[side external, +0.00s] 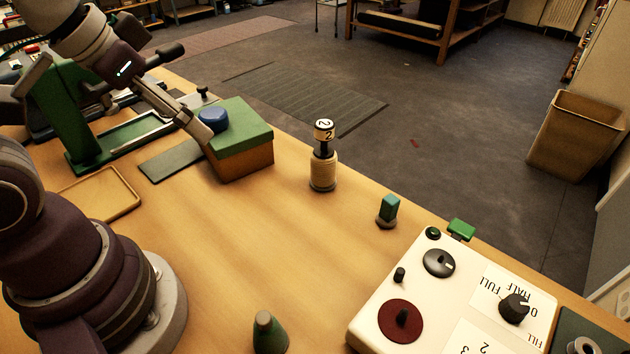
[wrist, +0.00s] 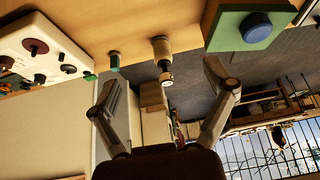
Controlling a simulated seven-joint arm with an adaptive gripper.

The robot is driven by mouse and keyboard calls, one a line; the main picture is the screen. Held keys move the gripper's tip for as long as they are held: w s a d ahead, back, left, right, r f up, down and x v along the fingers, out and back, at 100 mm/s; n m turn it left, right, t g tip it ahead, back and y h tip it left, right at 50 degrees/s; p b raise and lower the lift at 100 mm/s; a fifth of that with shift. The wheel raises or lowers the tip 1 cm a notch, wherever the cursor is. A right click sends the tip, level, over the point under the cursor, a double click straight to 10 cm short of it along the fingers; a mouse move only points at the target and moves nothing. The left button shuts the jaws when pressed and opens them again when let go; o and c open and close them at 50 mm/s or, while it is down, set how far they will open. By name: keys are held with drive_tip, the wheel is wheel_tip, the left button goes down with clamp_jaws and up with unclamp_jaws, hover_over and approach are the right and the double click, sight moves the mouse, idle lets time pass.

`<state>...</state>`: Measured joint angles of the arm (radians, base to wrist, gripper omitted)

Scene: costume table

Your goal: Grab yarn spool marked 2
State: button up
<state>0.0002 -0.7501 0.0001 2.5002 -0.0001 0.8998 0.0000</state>
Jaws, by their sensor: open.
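The yarn spool marked 2 (side external: 323,172) stands upright on the wooden table near its far edge. It has a pale wound body, a dark neck and a white cap bearing a 2. In the wrist view the spool (wrist: 161,48) appears upside down, between the fingers in the picture but beyond them. My gripper (side external: 192,90) is open and empty, up and to the left of the spool in the side view, clear of it. Its two spread fingers also show in the wrist view (wrist: 163,80).
A green-lidded box (side external: 241,138) with a blue knob stands left of the spool. A teal block (side external: 389,208) on a small base stands to the right. A white control panel (side external: 375,309) is at front right, a green cone (side external: 269,335) at the front. Table between is clear.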

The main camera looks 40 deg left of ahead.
drive_tip(key=shift+c, duration=1.4)
drive_tip(key=n+y, duration=0.1)
drive_tip(key=n, duration=0.1)
approach(323, 125)
drive_tip(key=shift+t, duration=0.4)
drive_tip(key=x, duration=1)
drive_tip(key=shift+s+f, duration=0.1)
drive_tip(key=shift+f, duration=0.3)
